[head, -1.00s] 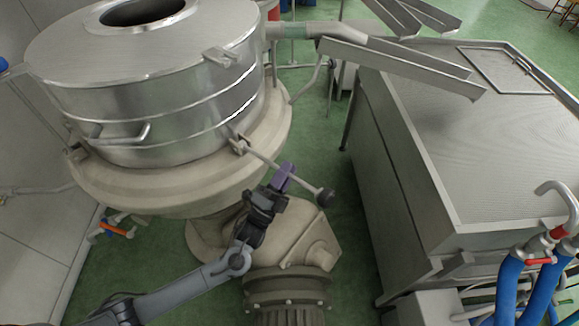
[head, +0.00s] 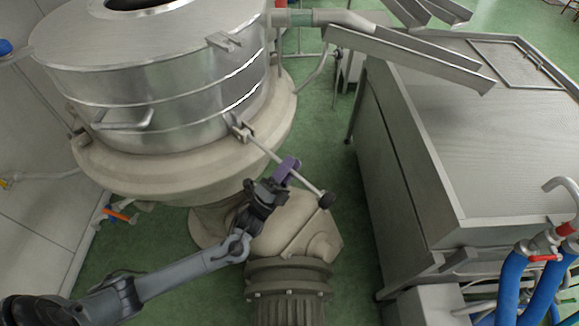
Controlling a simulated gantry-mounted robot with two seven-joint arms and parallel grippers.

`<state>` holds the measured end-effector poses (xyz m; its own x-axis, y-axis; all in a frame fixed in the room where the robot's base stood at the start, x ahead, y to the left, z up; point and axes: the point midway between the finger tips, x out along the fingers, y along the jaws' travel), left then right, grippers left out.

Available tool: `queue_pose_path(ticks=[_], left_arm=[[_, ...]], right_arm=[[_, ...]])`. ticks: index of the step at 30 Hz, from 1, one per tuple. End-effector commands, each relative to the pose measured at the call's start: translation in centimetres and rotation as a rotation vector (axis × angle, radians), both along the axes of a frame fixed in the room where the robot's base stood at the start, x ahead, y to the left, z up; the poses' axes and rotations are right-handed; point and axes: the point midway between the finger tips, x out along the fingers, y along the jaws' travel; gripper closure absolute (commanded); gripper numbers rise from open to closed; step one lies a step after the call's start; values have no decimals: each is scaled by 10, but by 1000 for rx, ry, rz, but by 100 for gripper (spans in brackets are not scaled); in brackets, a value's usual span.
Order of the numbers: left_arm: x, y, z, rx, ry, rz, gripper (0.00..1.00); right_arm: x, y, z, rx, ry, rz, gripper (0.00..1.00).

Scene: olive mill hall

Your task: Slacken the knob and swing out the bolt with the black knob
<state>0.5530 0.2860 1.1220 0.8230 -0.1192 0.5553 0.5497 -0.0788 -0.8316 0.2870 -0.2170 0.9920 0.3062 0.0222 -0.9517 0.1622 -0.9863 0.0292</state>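The bolt (head: 267,153) is a thin metal rod hinged at a bracket (head: 240,131) on the lower rim of the steel drum. It is swung out from the drum and slopes down to the right, with the black knob (head: 327,200) at its free end. My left gripper (head: 288,170) reaches up from below, its purple fingers overlapping the rod between bracket and knob. The fingers cover part of the rod; whether they grip it or only touch it cannot be told. My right gripper is not in view.
The round steel drum (head: 170,75) with a side handle (head: 122,120) stands on a beige base. A motor housing (head: 288,275) lies below the bolt. A large steel tank (head: 425,185) stands on the right, blue hoses (head: 510,285) in front. Green floor is free between base and tank.

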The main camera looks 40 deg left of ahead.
Motion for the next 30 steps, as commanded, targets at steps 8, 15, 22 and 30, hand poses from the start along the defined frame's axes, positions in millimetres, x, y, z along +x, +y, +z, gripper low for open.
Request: queue_pose_path(ticks=[8,15,22,30], left_arm=[[-2,0,-1,-1,-2,-1,66],[-25,3,-18,-1,2,-1,66],[-58,8,-41,-1,2,0,66],[-84,12,-57,0,0,0,66]], right_arm=[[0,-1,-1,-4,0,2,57],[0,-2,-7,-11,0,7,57],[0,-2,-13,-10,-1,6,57],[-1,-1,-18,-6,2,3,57]])
